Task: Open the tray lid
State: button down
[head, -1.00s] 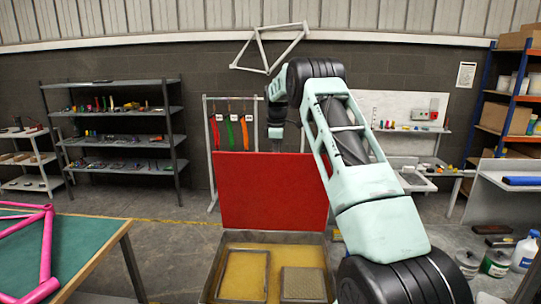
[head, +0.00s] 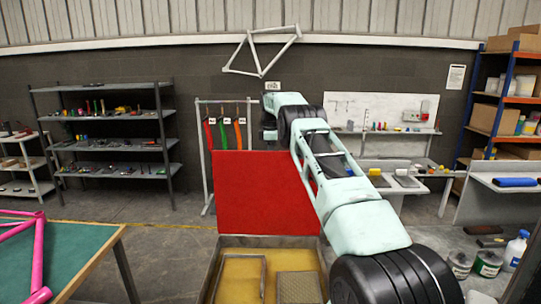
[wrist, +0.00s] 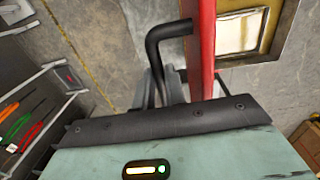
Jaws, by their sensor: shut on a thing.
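The red tray lid (head: 265,195) stands about upright at the back edge of the tray (head: 210,275) in the head view. The tray is open, with a yellow inside. In the wrist view the lid (wrist: 207,50) shows edge-on, with a bent black handle (wrist: 165,40) on its outer side. My gripper (wrist: 168,88) is shut on the handle, its grey fingers around the handle's lower part. The exact contact is partly hidden by the gripper body. In the head view my arm reaches over to the lid's far side, and the gripper is hidden behind the lid.
A green-topped table (head: 75,255) with a pink frame stands at left. Behind the lid is a rack (head: 202,155) with red, green and orange hanging items. Shelves (head: 110,145) stand back left. Cans (head: 487,263) and a bottle sit on the floor at right.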

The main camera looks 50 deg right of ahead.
jog(key=shift+s+f, duration=0.15)
jog(key=shift+f, duration=0.35)
jog(key=c, duration=1.5)
grip_release()
jog(key=shift+o, duration=0.2)
jog(key=shift+d, duration=0.1)
jog(key=shift+r, duration=0.25)
